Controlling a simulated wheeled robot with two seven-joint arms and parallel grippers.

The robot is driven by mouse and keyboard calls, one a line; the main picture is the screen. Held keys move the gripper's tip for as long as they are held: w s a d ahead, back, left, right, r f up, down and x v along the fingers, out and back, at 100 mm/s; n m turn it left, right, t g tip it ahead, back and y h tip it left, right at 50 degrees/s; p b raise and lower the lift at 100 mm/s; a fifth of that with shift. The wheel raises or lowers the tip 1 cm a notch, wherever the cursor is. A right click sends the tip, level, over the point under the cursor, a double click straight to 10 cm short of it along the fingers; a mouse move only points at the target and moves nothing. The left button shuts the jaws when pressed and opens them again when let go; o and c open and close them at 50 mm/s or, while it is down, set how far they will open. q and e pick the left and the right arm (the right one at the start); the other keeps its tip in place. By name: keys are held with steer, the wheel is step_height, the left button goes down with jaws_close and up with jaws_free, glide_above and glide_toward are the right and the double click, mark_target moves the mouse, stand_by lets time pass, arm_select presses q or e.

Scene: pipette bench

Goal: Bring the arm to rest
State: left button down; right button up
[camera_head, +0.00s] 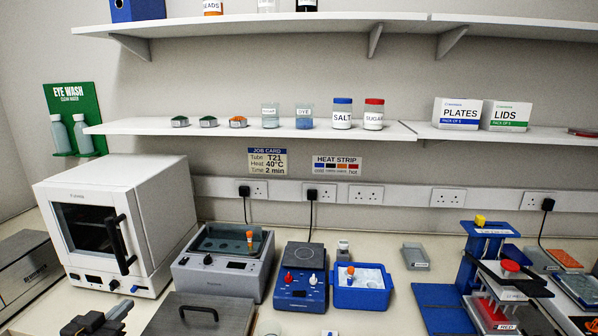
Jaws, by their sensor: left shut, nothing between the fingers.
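My left gripper (122,309) shows at the bottom left edge, dark grey, with its fingers pointing up and to the right. It is shut and empty. It appears in front of the white oven's lower front and to the left of a grey lidded box. Most of the left arm is out of the picture. My right gripper cannot be made out in this view.
A white oven (165,205) stands at the left. A grey water bath (195,275), a lidded box (190,318), a blue hotplate device (300,295) and a blue ice tub (360,298) are near. A blue stand (468,270) is at the right. Bench shows bare around x-centre (400,318).

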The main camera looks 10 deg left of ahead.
arm_select(q)
steer(key=s+d+f+g+y, duration=0.1)
steer(key=s+d+f+g, duration=0.2)
steer(key=s+f, duration=0.3)
steer(key=s+d+f+g, duration=0.3)
steer(key=d+f, duration=0.1)
steer(key=f, duration=0.5)
steer(key=s+d+f+m+g+h, duration=0.1)
steer(key=s+d+f+g, duration=0.25)
steer(key=s+d, duration=0.35)
steer(key=s+d+f+m+g+h, duration=0.1)
steer(key=s+d+f+g, duration=0.25)
steer(key=s+d, duration=0.4)
step_height(320, 180, down, 26)
steer(key=b, duration=0.2)
steer(key=s+a+f+g+b, duration=0.1)
steer(key=s+a+f, duration=0.1)
steer(key=s+f, duration=0.7)
steer(key=s+a+f+g+b, duration=0.1)
steer(key=s+a+f, duration=0.1)
steer(key=s+f, duration=0.7)
step_height(320, 180, down, 2)
steer(key=shift+f+m, duration=0.2)
steer(key=shift+m, duration=0.2)
